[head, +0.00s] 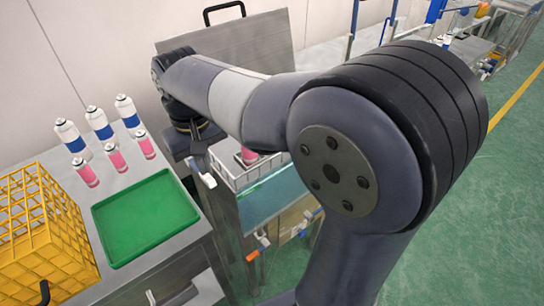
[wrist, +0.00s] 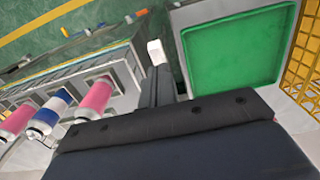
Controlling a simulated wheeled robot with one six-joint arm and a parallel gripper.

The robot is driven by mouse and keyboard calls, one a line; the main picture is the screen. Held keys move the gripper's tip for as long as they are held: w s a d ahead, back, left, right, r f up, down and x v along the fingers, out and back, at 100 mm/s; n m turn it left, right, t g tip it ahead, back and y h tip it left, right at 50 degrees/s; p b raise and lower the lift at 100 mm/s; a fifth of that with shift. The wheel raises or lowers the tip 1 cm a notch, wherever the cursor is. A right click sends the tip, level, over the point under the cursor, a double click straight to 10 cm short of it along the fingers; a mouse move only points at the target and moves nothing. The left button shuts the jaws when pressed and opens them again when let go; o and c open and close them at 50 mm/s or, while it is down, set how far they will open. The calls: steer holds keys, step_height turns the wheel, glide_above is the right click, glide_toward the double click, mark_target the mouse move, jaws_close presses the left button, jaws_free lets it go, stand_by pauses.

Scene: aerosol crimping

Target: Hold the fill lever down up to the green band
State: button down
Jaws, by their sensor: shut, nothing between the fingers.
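My gripper (wrist: 157,90) shows in the wrist view as narrow dark grey fingers, closed together and empty. A white block (wrist: 155,52) shows at their far end; I cannot tell whether it is a fingertip or the end of the fill lever. In the head view, white parts (head: 208,180) show below my wrist, at the left side of the metal station. My arm hides much of that station. I cannot make out the fill lever or the green band clearly in either view. A pink can (head: 249,156) stands in the station's white rack (head: 229,173).
A green tray (head: 140,218) lies on the left bench, beside a yellow crate (head: 42,235). Several pink and blue-white cans (head: 98,122) stand behind the tray. Several cans (wrist: 50,112) show at the left in the wrist view. Green floor (head: 490,210) is open at the right.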

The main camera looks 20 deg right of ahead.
mark_target(207, 177)
steer(key=shift+f, duration=0.15)
steer(key=shift+f+b, duration=0.5)
steer(key=shift+f, duration=0.35)
steer(key=shift+s+f+b, duration=0.15)
steer(key=shift+f+b, duration=0.8)
steer(key=shift+f, duration=0.55)
step_height(207, 177, up, 9)
steer(key=p, duration=0.9)
steer(key=shift+r, duration=0.2)
steer(key=shift+f, duration=0.15)
steer(key=shift+f+b, duration=0.15)
steer(key=shift+b, duration=0.2)
